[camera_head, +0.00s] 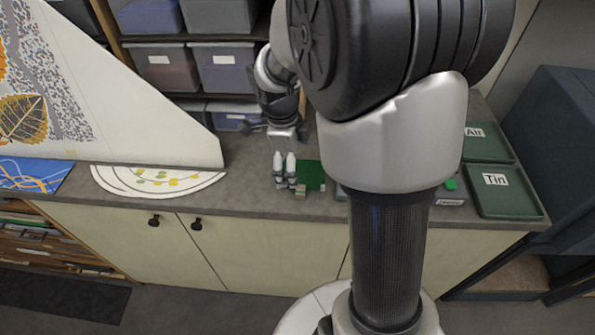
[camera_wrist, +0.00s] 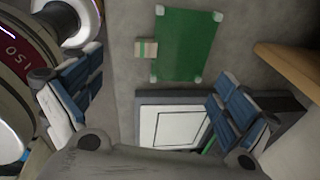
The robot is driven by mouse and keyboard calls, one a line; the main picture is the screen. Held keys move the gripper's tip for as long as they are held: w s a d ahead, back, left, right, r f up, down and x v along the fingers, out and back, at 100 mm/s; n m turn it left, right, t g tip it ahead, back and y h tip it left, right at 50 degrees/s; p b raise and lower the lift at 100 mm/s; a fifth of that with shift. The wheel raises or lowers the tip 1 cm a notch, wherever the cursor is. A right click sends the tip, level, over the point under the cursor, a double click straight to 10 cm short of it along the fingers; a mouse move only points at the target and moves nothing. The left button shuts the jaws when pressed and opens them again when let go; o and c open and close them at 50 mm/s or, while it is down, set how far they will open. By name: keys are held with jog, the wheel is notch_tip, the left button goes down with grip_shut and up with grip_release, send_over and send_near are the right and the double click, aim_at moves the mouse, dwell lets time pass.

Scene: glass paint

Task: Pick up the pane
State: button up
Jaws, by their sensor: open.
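My gripper (camera_head: 285,184) is open and points down over the grey worktop, at the left edge of a green rectangle (camera_head: 311,175). In the wrist view the fingers of my gripper (camera_wrist: 153,100) stand wide apart with nothing between the pads. The green rectangle (camera_wrist: 188,45) lies flat ahead of them, with pale rounded pads at its corners. I cannot make out whether a clear pane lies on it. A small pale block with a green stripe (camera_wrist: 146,48) sits beside its left edge. A bit of green (camera_wrist: 209,146) shows beside the right finger.
A grey tray (camera_wrist: 180,95) with a white panel lies near the right finger. Green trays marked Tin (camera_head: 511,207) and Air (camera_head: 488,149) stand at the right. A white patterned half-disc (camera_head: 158,180) lies left. Storage bins (camera_head: 227,68) are behind. My arm hides part of the worktop.

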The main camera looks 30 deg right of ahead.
aim_at(302, 177)
jog(key=f, duration=0.3)
jog(key=d+f+b, duration=0.1)
jog(key=f, duration=0.2)
jog(key=f+b, duration=0.1)
jog(key=f, duration=0.2)
jog(key=shift+w+d, duration=0.25)
jog(key=shift+d, duration=0.1)
jog(key=c, duration=1.2)
jog(key=shift+s+a, duration=0.1)
jog(key=shift+s, duration=0.15)
jog(key=c, duration=0.9)
jog(key=shift+c, duration=0.3)
